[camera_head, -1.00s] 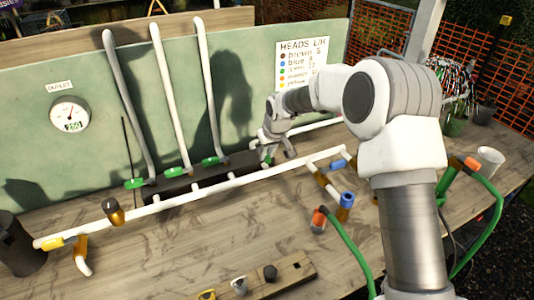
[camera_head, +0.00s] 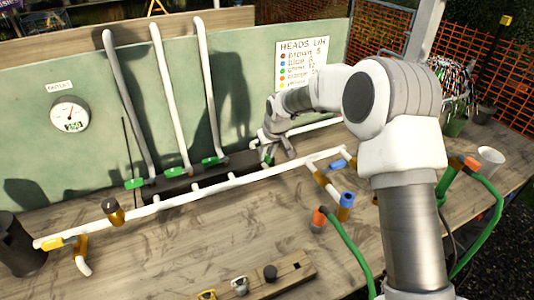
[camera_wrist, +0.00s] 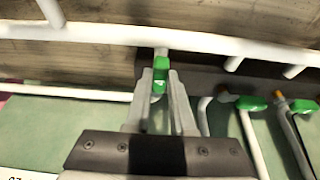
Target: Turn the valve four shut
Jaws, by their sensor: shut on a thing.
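The green valve handle (camera_head: 267,158) at the right end of the row sits at the dark block behind the long white pipe. My gripper (camera_head: 271,153) is shut on this handle. In the wrist view the green handle (camera_wrist: 160,74) stands between the two fingers (camera_wrist: 160,80), in line with the short white stub above it. Part of the handle is hidden by the fingers. Three other green handles, left (camera_head: 134,183), middle (camera_head: 174,171) and right (camera_head: 212,161), sit at the feet of the tall pipes, lying crosswise to them.
The long white pipe (camera_head: 200,192) runs in front of the valves. A dial gauge (camera_head: 69,114) marked OUTLET and a colour list sign (camera_head: 302,65) are on the green panel. A wooden block (camera_head: 272,277) lies at the front. The table is mostly clear at front left.

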